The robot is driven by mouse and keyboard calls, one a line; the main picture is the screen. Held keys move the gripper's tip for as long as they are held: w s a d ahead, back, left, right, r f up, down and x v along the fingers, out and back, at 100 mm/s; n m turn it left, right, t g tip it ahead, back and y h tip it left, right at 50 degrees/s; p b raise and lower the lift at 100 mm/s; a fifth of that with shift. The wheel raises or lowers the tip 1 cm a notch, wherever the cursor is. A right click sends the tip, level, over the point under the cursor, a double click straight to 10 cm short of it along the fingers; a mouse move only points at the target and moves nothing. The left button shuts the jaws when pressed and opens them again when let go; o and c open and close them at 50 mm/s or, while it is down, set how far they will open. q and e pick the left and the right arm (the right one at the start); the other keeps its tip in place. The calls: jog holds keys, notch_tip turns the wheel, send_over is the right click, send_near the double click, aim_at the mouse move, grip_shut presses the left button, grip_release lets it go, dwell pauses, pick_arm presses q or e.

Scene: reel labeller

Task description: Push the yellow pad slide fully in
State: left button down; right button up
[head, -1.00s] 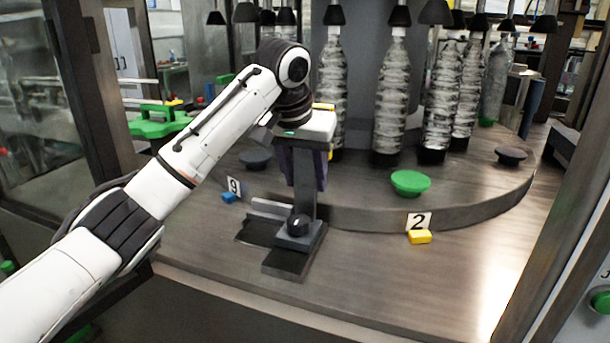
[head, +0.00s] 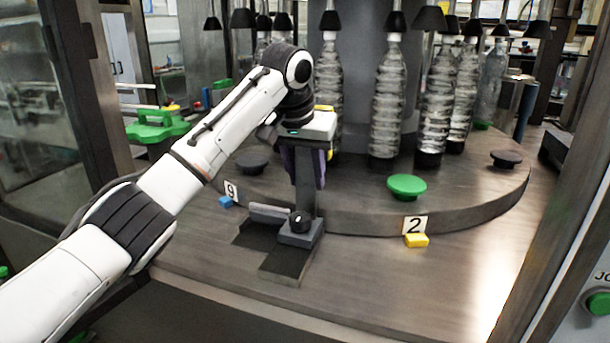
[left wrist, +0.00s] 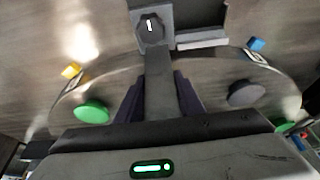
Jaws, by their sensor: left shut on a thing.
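My left gripper (head: 304,168) points down at the labeller stand, its dark purple fingers on either side of the grey upright (head: 305,200). In the left wrist view the fingers (left wrist: 158,98) flank this grey upright (left wrist: 159,75) and are shut on it. A small yellow part (head: 324,108) shows behind my white gripper body, and a bit of yellow shows beside the fingers. Most of the yellow pad slide is hidden, so I cannot tell how far in it is. The stand's base carries a black knob (head: 299,222). My right gripper is not in view.
Several clear bottles (head: 387,105) stand behind on the round platform. A green disc (head: 407,187) and dark discs (head: 505,158) sit on it. A yellow block (head: 416,240) by the "2" tag and a blue block (head: 226,202) by the "9" tag lie in front. The front right deck is clear.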

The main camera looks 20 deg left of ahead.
pick_arm(q)
jog(key=c, duration=1.5)
grip_release()
jog(key=shift+w+r, duration=0.15)
jog(key=shift+w, duration=0.05)
jog(key=o, duration=0.3)
jog(key=shift+w, duration=0.1)
jog(key=b+v, duration=0.1)
jog(key=v, duration=0.9)
